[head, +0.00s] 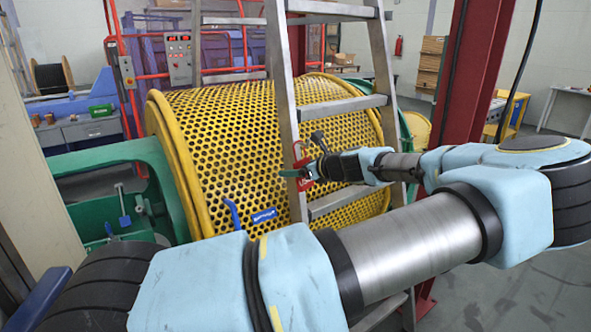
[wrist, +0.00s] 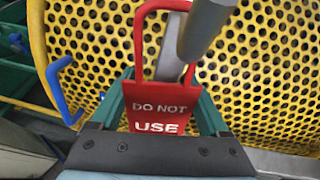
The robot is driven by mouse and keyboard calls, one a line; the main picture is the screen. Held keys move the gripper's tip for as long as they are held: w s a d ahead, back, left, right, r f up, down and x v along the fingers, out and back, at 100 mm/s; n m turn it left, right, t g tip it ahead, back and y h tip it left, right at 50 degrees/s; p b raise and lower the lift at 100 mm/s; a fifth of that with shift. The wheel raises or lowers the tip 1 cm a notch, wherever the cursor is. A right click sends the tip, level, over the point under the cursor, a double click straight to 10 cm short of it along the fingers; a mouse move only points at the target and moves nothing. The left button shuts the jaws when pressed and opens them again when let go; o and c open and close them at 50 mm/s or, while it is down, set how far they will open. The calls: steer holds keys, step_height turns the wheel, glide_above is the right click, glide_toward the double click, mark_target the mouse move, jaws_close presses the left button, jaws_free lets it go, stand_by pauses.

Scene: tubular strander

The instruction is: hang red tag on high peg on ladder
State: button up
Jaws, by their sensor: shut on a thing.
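The red tag (head: 304,176), lettered "DO NOT USE", is held upright by my gripper (head: 299,172) beside the ladder's left rail (head: 281,95). In the wrist view the tag (wrist: 157,107) sits between the green fingers of my gripper (wrist: 163,95), its red loop standing above them. A thick grey peg (wrist: 206,28) crosses in front of the loop's right side. A dark-ended peg (head: 318,139) shows just above the tag in the head view. I cannot tell whether the loop is around a peg or only overlaps it in view.
A yellow perforated drum guard (head: 225,130) stands close behind the ladder. A blue handle (head: 231,213) sticks up at its lower left, also in the wrist view (wrist: 60,85). A red column (head: 470,90) stands right of the ladder, behind my arm.

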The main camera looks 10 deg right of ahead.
steer(key=shift+r+p, duration=1.15)
steer(key=shift+r, duration=0.2)
steer(key=s+d+p, duration=0.2)
steer(key=s+d, duration=0.2)
steer(key=s, duration=0.4)
steer(key=shift+p, duration=0.35)
steer(key=shift+s, duration=0.2)
stand_by(0.4)
